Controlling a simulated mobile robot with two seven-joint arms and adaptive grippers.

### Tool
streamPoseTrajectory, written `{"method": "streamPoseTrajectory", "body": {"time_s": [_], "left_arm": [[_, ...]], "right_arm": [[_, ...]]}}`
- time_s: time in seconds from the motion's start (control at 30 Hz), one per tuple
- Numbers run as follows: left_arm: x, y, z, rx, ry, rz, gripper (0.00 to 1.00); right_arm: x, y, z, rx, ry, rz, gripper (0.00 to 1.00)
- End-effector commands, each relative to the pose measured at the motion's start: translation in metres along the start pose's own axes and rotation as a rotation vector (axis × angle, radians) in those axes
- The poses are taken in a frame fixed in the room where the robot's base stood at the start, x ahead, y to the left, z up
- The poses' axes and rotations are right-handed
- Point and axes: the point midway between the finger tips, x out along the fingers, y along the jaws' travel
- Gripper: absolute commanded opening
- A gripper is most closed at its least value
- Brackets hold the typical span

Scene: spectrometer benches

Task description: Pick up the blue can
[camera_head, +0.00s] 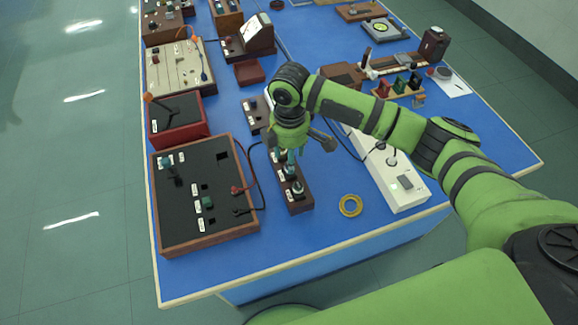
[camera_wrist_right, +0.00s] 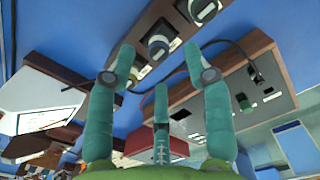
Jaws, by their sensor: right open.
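I cannot make out a blue can in either view. My right gripper (camera_head: 289,153) comes down over the blue bench, above a narrow dark wooden block (camera_head: 299,209) with several round white-and-dark pieces in its top. The wrist view shows the teal fingers of my right gripper (camera_wrist_right: 158,52) spread apart, with nothing between them. The same wooden block (camera_wrist_right: 137,64) lies beyond the fingertips there. The gripper hides part of the block in the head view. My left gripper is not in view.
A wooden-framed black panel (camera_head: 181,218) with cables stands left of the block. A yellow ring (camera_head: 350,206) lies to its right, beside a long white device (camera_head: 405,196). A red box (camera_head: 184,133) and other instruments stand behind. The blue bench (camera_head: 330,228) is clear near its front edge.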

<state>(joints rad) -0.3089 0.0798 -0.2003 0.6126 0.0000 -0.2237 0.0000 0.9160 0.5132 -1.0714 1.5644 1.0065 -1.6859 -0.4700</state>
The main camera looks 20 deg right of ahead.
Motion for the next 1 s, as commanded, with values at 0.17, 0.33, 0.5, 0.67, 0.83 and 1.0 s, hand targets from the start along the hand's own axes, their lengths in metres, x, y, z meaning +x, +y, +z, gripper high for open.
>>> {"method": "streamPoseTrajectory", "body": {"time_s": [0.17, 0.33, 0.5, 0.67, 0.83, 1.0], "left_arm": [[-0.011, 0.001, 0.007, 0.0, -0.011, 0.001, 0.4], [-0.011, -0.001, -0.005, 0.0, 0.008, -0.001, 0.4], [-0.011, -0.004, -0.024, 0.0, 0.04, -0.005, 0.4], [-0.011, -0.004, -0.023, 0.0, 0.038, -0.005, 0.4], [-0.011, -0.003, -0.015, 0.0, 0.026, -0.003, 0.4], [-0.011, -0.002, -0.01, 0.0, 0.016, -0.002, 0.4]], "right_arm": [[0.025, -0.001, 0.001, 0.001, -0.001, -0.002, 0.51], [0.035, -0.001, 0.001, -0.001, 0.0, 0.0, 0.51], [0.035, 0.0, 0.001, -0.001, 0.0, 0.001, 0.47], [0.034, 0.0, 0.001, -0.001, 0.0, 0.001, 0.0], [0.034, 0.0, 0.001, -0.001, 0.0, 0.001, 0.0], [0.034, 0.0, 0.001, -0.001, 0.001, 0.001, 0.0]]}}
